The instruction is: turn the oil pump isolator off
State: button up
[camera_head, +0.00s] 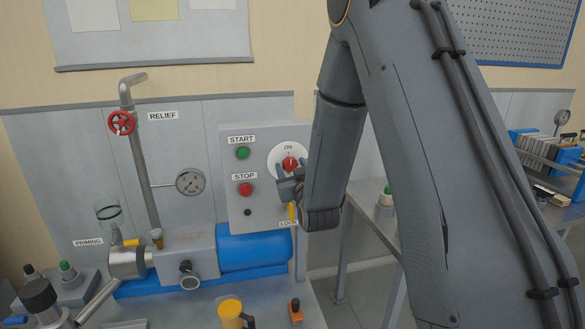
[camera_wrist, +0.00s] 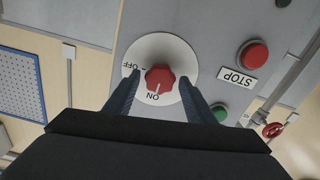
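The oil pump isolator is a red knob (camera_head: 290,163) on a white disc on the grey control panel (camera_head: 238,205). In the wrist view the knob (camera_wrist: 160,78) appears upside down, with its white mark toward ON. The OFF label shows at the disc's side, partly covered by a finger. My gripper (camera_head: 291,184) is in front of the panel, just below the knob in the head view. In the wrist view its two dark fingers (camera_wrist: 161,88) are open, one on each side of the knob, with gaps showing. Contact with the disc cannot be told.
The green START button (camera_head: 243,153) and red STOP button (camera_head: 246,189) are left of the isolator. A yellow piece (camera_head: 292,211) by the LOCK label sits below my gripper. The blue pump motor (camera_head: 254,249) is beneath the panel. A yellow mug (camera_head: 230,313) stands in front.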

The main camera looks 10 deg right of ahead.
jog(key=c, duration=0.8)
jog(key=shift+m+b, duration=0.35)
jog(key=shift+m, duration=0.05)
jog(key=m+b, duration=0.2)
jog(key=m, duration=0.1)
jog(key=shift+f, duration=0.1)
jog(key=m+b, duration=0.3)
jog(key=m, duration=0.2)
jog(key=shift+b, duration=0.35)
jog(key=m+b, duration=0.2)
jog(key=m, duration=0.3)
jog(key=shift+d+b, duration=0.1)
jog(key=shift+b, duration=0.2)
jog(key=shift+m+b, duration=0.95)
jog(key=shift+m, duration=1.05)
